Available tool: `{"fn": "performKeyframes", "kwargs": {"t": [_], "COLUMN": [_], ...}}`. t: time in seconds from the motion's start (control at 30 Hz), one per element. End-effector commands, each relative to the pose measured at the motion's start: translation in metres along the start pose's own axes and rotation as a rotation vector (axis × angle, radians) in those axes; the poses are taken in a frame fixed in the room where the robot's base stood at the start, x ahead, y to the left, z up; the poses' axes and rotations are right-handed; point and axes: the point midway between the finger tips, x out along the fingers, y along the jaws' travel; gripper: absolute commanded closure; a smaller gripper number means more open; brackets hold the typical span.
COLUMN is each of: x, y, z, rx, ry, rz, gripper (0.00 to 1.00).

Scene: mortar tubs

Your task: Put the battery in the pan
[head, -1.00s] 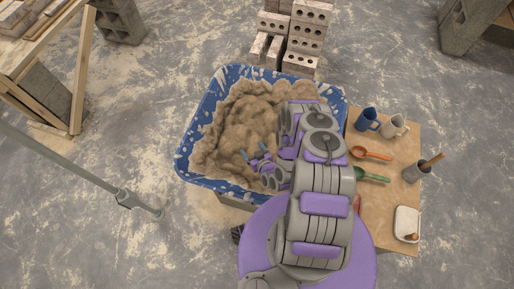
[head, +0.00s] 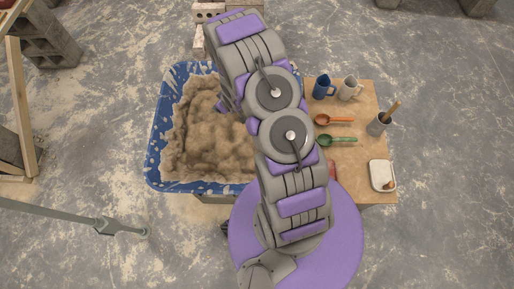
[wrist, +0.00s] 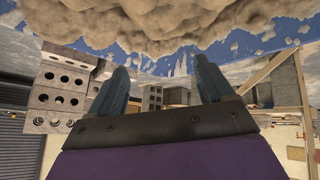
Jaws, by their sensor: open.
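I cannot make out a battery or a pan in either view. My arm hides part of the tub and of the board. My gripper (head: 224,98) is mostly behind my arm in the head view, over the far right part of the mortar tub. In the wrist view my gripper (wrist: 162,82) shows two blue-grey fingers wide apart with nothing between them. The blue tub (head: 156,150) is splashed and holds lumpy tan mortar (head: 205,140), which shows along the top of the wrist view.
Right of the tub, a wooden board (head: 360,125) bears a blue mug (head: 322,90), a white mug (head: 349,88), an orange spoon (head: 335,119), a green spoon (head: 338,140), a grey cup (head: 377,126) with a stick, and a white dish (head: 381,174). Bricks (head: 205,12) stand behind.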

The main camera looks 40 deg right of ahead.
Motion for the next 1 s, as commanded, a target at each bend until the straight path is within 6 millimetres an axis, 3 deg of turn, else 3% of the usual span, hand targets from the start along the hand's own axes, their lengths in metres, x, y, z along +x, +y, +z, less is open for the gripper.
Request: {"fn": "performKeyframes", "kwargs": {"t": [0.03,0.27,0.53,0.8,1.0], "x": [-0.015,-0.086,-0.182,-0.287,-0.365], "y": [0.006,0.019,0.013,-0.013,-0.042], "z": [-0.012,-0.038,-0.056,-0.051,-0.036], "rx": [0.0,0.031,0.094,0.17,0.219], "ry": [-0.023,-0.161,-0.309,-0.451,-0.55], "rz": [0.011,0.041,0.056,0.038,0.006], "gripper": [0.19,0.19,0.19,0.19,0.19]}}
